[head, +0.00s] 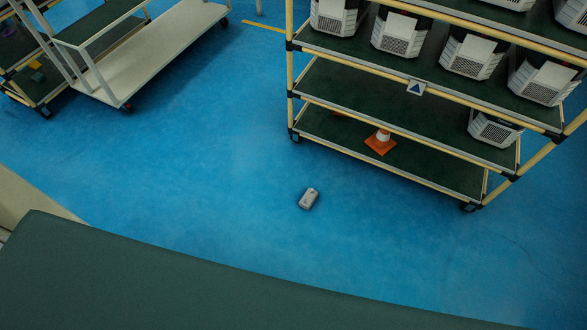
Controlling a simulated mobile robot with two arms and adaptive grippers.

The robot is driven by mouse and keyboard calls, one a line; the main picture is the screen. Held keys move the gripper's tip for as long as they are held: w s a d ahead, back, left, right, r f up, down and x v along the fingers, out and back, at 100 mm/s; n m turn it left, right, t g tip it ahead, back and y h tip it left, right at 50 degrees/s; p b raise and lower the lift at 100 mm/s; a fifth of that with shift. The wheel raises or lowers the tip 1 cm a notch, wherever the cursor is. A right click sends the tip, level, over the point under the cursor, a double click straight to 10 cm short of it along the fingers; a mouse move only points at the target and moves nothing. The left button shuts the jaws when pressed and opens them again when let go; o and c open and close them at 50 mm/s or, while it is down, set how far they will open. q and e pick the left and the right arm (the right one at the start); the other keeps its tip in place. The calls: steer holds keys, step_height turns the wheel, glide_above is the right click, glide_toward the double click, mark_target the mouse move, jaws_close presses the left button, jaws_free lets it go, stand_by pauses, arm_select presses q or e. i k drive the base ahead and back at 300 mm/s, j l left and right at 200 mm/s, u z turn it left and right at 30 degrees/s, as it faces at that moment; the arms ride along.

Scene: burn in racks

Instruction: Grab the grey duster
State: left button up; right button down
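A small grey block-like object (309,198) lies on the blue floor in the head view, in front of the rack; it is too small to tell for sure whether it is the grey duster. Nothing touches it. Neither of my grippers is in view.
A yellow-framed rack (400,180) at the upper right carries several white-and-black units (402,33). A white cart (165,50) stands at the upper left. A dark green surface (150,280) fills the lower left. The blue floor (220,150) between is clear.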

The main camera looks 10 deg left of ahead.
mark_target(311, 196)
steer(key=u, duration=0.25)
steer(key=z, duration=0.5)
steer(key=i+j+z, duration=0.15)
steer(key=z, duration=0.2)
steer(key=j+z, duration=0.4)
steer(key=i+j+z, duration=0.1)
steer(key=j+z, duration=0.25)
